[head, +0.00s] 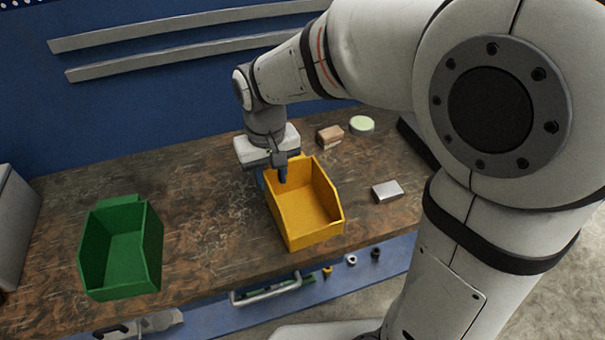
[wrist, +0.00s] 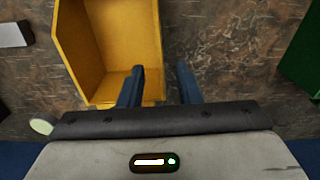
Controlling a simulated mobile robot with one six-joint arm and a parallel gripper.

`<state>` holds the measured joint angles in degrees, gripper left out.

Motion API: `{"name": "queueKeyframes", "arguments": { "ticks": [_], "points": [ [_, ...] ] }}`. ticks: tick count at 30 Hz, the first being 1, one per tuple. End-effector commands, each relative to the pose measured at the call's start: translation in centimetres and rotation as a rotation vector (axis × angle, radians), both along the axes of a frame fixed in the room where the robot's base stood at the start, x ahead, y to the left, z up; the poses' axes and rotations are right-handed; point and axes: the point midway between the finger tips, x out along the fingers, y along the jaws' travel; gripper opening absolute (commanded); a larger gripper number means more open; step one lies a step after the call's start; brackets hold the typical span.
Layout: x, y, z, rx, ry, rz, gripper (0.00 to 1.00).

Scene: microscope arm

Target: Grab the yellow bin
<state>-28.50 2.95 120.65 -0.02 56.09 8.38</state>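The yellow bin (head: 308,234) stands upright on the wooden workbench, empty, with its lower front lip toward the bench's front edge. My gripper (head: 272,178) is at the bin's left side wall near its back. In the wrist view, the yellow bin (wrist: 115,35) is at upper left. The two blue fingers of my gripper (wrist: 158,84) are apart there. One finger is over the inside of the bin and the other is outside, with the side wall between them. A gap shows beside the wall, so it is not clamped.
A green bin (head: 122,262) stands to the left on the workbench (head: 200,200). A small silver box (head: 387,191) lies to the right. A brown block (head: 330,133) and a pale green round item (head: 362,125) are behind. Clear bench lies between the two bins.

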Motion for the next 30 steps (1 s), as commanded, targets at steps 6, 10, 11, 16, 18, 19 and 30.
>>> {"name": "queueKeyframes", "arguments": {
  "ticks": [6, 10, 11, 16, 18, 19, 30],
  "points": [
    [0.1, 0.6, -2.3, -0.004, 0.008, 0.01, 0.31],
    [0.0, 0.4, -3.7, -0.004, 0.008, 0.009, 0.31],
    [0.0, 0.3, -4.1, -0.004, 0.008, 0.009, 0.31],
    [0.0, 0.0, -6.8, -0.004, 0.009, 0.009, 0.31],
    [0.0, 0.0, -7.5, -0.004, 0.007, 0.01, 0.31],
    [0.0, 0.0, -7.6, -0.004, 0.007, 0.01, 0.31],
    [0.0, 0.1, -8.0, -0.002, 0.005, 0.011, 0.24]
  ]
}}
